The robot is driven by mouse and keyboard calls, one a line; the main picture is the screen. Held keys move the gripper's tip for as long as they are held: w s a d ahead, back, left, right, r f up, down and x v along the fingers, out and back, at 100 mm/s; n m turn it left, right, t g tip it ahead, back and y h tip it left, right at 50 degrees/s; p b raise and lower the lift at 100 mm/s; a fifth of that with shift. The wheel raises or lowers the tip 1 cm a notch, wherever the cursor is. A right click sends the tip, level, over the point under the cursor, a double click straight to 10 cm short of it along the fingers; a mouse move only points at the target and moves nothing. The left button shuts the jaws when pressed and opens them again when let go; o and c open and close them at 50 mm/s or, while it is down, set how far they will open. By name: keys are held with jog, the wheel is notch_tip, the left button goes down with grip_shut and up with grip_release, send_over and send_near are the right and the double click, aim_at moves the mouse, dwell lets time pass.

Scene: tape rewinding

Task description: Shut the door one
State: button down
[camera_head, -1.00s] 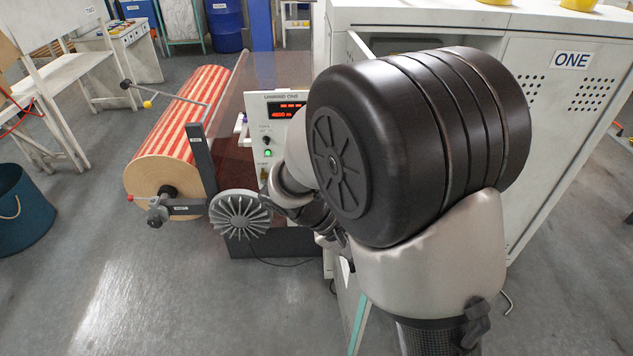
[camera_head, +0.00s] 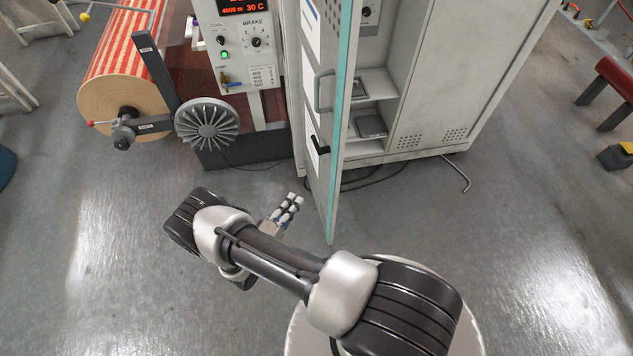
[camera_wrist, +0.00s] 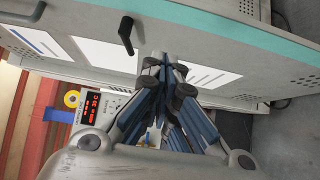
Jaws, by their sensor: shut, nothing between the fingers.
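The cabinet door (camera_head: 339,120) stands open, seen nearly edge-on with its teal edge toward me. It carries a grey pull handle (camera_head: 323,90) and a black lever (camera_head: 319,146). The cabinet (camera_head: 425,80) behind it shows an open interior with shelves. My gripper (camera_head: 291,199) is shut and empty, low in front of the door's left face. In the wrist view the door (camera_wrist: 215,22) fills the top, with its black lever (camera_wrist: 126,36) left of my fingertips (camera_wrist: 165,62). I cannot tell whether the fingertips touch the door.
The rewinding machine's control panel (camera_head: 240,45), handwheel (camera_head: 207,124) and striped roll (camera_head: 115,75) stand left of the cabinet. Cables (camera_head: 375,181) lie on the floor by the cabinet base. The floor right of the door is mostly clear. A red bench (camera_head: 615,78) is at far right.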

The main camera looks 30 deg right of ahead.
jog(key=b, duration=0.1)
send_near(330, 166)
jog(key=w+x, duration=0.1)
jog(key=x, duration=0.3)
jog(key=shift+s+d+f, duration=0.15)
jog(key=shift+s+d, duration=0.1)
jog(key=shift+s, duration=0.1)
